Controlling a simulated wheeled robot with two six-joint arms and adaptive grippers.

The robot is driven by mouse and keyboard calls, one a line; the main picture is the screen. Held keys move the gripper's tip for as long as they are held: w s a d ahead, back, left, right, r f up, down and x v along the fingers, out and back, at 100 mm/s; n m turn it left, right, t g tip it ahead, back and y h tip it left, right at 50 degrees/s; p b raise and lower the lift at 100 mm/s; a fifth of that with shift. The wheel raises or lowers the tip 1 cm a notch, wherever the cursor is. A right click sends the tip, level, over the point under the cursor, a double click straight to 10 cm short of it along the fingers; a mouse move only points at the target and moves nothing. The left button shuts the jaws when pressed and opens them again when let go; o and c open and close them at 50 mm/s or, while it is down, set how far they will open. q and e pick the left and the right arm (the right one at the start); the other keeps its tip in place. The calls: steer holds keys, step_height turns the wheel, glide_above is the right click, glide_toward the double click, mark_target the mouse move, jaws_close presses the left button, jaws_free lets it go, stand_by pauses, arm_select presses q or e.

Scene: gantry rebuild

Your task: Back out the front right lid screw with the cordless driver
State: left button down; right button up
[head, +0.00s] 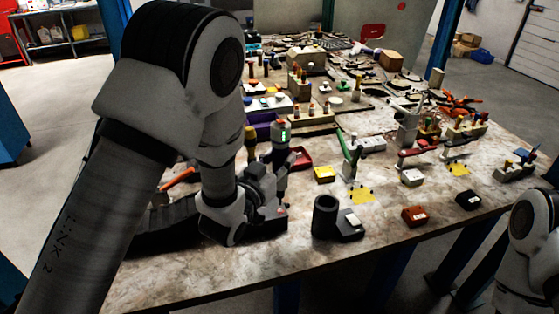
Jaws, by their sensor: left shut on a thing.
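My left arm comes in from the left, and its gripper (278,182) is low over the near part of the table. My arm and gripper hide the tool's lower part. I cannot make out the front right lid screw or tell which item carries the lid. Of my right arm only a link shows at the lower right edge; its gripper is out of view.
A dark cup-shaped holder (326,216) stands right of my left gripper. Small boxes, a red tray (301,158), an orange-brown block (414,215) and a black block (468,200) lie around. The back of the table is crowded. Bare tabletop (300,262) shows along the front edge.

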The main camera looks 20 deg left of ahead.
mark_target(276, 146)
arm_select(q)
steer(key=shift+r, duration=0.35)
steer(key=shift+r+p, duration=1.4)
steer(key=shift+r, duration=0.7)
steer(key=shift+f, duration=0.2)
